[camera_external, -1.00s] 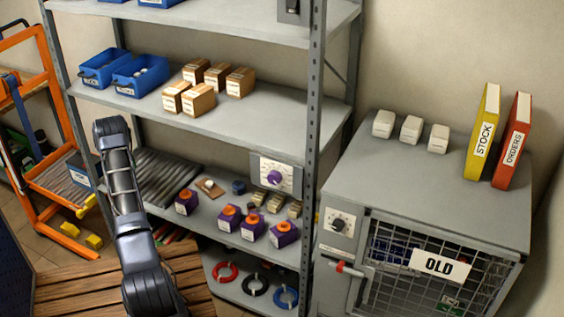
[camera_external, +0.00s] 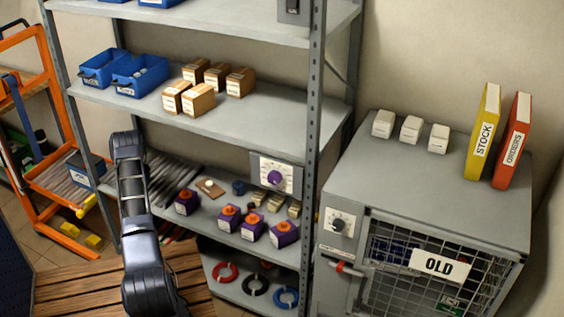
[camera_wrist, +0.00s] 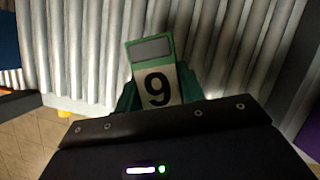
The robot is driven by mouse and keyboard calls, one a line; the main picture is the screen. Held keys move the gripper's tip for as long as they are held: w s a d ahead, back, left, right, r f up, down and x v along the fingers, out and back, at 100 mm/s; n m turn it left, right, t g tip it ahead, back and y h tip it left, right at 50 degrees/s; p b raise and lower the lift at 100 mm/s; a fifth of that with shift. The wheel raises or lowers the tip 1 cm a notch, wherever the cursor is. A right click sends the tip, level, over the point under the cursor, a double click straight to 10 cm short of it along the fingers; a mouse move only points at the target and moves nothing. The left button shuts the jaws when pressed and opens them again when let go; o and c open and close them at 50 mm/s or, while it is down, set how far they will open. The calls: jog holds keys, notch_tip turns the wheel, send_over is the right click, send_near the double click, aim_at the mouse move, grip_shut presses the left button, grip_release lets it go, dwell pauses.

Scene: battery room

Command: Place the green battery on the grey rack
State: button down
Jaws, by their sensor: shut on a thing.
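The green battery (camera_wrist: 135,47), with a black 9 on a white label, is in front of my gripper (camera_wrist: 157,103) in the wrist view. My gripper is shut on it; its fingertips are mostly hidden behind the dark gripper body. Behind the battery is the ridged grey rack (camera_wrist: 75,45). In the external view a ridged grey rack (camera_external: 181,171) lies on the lower shelf, partly covered by my arm. The battery and gripper are hidden by the arm there. I cannot tell whether the battery touches the rack.
Purple batteries with orange tops (camera_external: 253,228) stand right of the rack, near a small wooden board (camera_external: 210,188) and a panel with a purple knob (camera_external: 276,176). The shelf above holds cartons (camera_external: 198,98). An orange trolley (camera_external: 50,205) stands left, a grey cage cabinet (camera_external: 440,210) right.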

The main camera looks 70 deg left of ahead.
jog(key=shift+f, duration=1)
jog(key=shift+f, duration=0.1)
jog(key=c, duration=0.9)
grip_release()
jog(key=shift+f, duration=0.1)
jog(key=shift+o, duration=0.2)
jog(key=v, duration=1.2)
jog(key=shift+d, duration=0.1)
